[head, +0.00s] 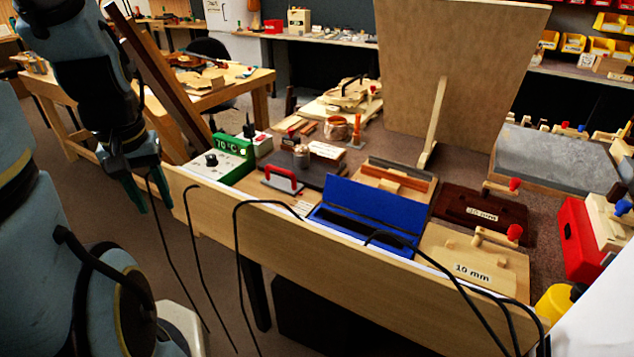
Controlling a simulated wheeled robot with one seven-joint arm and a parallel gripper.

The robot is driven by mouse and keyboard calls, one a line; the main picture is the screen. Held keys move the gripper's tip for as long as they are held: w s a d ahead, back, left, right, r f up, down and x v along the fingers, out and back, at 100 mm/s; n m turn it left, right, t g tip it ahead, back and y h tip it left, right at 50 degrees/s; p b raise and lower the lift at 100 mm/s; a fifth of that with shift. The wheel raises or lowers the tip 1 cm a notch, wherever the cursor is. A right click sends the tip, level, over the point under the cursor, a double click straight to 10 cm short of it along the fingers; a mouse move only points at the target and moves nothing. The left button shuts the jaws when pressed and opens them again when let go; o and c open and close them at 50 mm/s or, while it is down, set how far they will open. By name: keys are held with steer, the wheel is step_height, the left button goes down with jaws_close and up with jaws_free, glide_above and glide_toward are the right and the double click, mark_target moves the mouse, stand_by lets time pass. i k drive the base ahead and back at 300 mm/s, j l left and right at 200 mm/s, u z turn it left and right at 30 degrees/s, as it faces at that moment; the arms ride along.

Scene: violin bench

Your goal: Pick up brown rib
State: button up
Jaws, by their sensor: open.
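My gripper (149,193) hangs at the left, pointing down with its two green fingertips apart. It is empty and beside the left end of the bench, away from the objects on it. A wooden holder (376,186) behind the blue box carries long thin strips. One is an orange-brown strip (402,174) that looks like a rib. I cannot tell for sure which piece is the brown rib. Other small reddish-brown pieces (308,128) lie farther back on the bench.
An open blue box (372,204) stands near the front edge. A green box marked 70 °C (218,159) and a red-handled tool (283,178) stand left. A dark brown board (480,213) and a 10 mm board (474,262) lie right. A tall panel (455,70) rises behind.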

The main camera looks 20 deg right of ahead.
mark_target(351, 223)
steer(key=z, duration=1.35)
